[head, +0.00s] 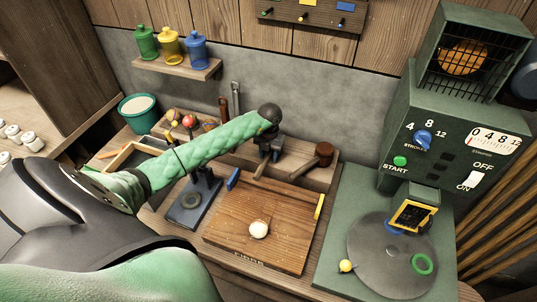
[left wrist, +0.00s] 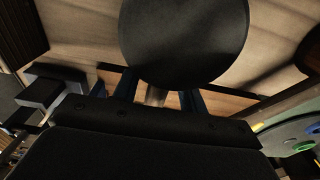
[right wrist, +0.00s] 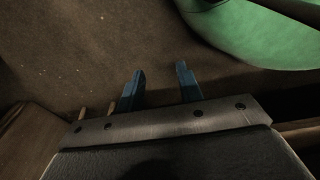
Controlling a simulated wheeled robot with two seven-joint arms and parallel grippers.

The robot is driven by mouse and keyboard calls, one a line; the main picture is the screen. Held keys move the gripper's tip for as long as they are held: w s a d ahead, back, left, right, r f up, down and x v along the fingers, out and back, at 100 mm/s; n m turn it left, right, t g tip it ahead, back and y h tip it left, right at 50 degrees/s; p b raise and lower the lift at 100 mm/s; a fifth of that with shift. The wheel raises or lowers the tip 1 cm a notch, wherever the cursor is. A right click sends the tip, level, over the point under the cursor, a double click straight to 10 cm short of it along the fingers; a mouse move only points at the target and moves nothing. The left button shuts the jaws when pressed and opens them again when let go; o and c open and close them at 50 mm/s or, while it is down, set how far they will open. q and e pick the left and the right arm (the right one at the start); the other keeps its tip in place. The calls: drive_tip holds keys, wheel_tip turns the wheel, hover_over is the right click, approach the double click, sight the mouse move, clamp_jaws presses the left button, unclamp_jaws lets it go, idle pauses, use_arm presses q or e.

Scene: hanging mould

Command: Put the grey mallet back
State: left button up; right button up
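The grey mallet shows in the left wrist view as a large dark round head (left wrist: 183,38), with a strip of its pale handle (left wrist: 155,97) between the fingers. In the head view its light wooden handle (head: 260,169) points down toward the front of the wooden ledge, and its head is partly hidden by my gripper. My left gripper (head: 268,150) is over the ledge at the mallet. Its fingers look apart, with space either side of the handle. My right gripper (right wrist: 160,82) is open and empty above the brown floor, outside the head view.
A brown mallet (head: 323,152) rests on the ledge (head: 322,178) to the right. In front lies a wooden board (head: 275,252) with a pale round lump (head: 259,229). A green machine (head: 408,140) with a round plate stands at right. A shelf (head: 178,72) holds three jars.

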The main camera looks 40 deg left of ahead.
use_arm(q)
drive_tip(key=shift+r, duration=0.15)
use_arm(e)
drive_tip(key=shift+d, duration=0.1)
use_arm(q)
drive_tip(key=shift+r, duration=0.3)
wheel_tip(320, 180, up, 11)
drive_tip(key=p, duration=0.4)
drive_tip(key=shift+w+r, duration=0.2)
drive_tip(key=shift+w, duration=0.2)
use_arm(e)
drive_tip(key=s+d, duration=0.1)
drive_tip(key=s, duration=0.9)
drive_tip(key=shift+s+d+f+g, duration=0.4)
drive_tip(key=shift+f, duration=0.05)
use_arm(q)
drive_tip(key=shift+a, duration=0.1)
